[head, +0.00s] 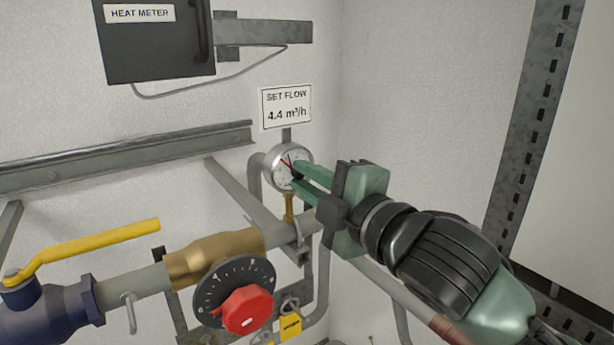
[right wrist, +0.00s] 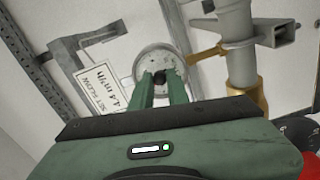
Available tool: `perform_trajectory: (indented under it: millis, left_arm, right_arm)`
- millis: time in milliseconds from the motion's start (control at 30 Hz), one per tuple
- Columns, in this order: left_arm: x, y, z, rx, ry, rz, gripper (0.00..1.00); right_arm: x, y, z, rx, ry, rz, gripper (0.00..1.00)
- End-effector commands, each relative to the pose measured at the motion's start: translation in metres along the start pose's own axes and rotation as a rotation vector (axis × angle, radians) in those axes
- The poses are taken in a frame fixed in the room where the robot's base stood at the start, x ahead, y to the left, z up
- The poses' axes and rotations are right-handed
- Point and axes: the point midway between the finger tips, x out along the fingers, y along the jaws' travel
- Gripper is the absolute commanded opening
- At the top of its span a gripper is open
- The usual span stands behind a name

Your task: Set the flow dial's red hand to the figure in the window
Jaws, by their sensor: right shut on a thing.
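The flow dial (head: 281,158) is a small round gauge with a white face and metal rim, on a brass stem above the pipe. A red hand (head: 287,166) and a dark hand show on its face. The sign (head: 287,107) above reads "SET FLOW 4.4 m³/h". My right gripper (head: 298,175) has its green fingertips at the dial's centre, shut on the small dark knob there. The right wrist view shows the fingers meeting the dark knob (right wrist: 160,77) in front of the dial face (right wrist: 147,62). The fingers hide part of the face. My left gripper is out of view.
A red knob (head: 247,310) on a black scale disc sits on the brass valve below left. A yellow lever (head: 88,247) and a yellow padlock (head: 290,328) are near the pipes. The heat meter box (head: 157,45) hangs at upper left. Bare wall lies right of the dial.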

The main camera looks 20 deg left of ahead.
Motion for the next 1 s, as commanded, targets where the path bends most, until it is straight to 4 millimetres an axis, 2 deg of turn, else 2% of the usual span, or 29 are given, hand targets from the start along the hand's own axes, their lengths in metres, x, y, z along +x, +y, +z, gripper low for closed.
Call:
perform_trajectory:
  millis: [200, 500, 1000]
  left_arm:
    - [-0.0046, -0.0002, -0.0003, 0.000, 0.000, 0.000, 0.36]
    - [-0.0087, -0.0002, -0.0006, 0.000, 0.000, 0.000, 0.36]
    - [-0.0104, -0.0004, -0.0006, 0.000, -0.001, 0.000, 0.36]
  right_arm:
    - [0.0003, -0.0008, -0.0006, 0.193, 0.001, -0.003, 0.00]
    - [0.0002, -0.0011, -0.0004, 0.380, 0.000, -0.004, 0.00]
    - [0.0002, -0.0017, 0.0004, 0.473, -0.002, -0.004, 0.00]
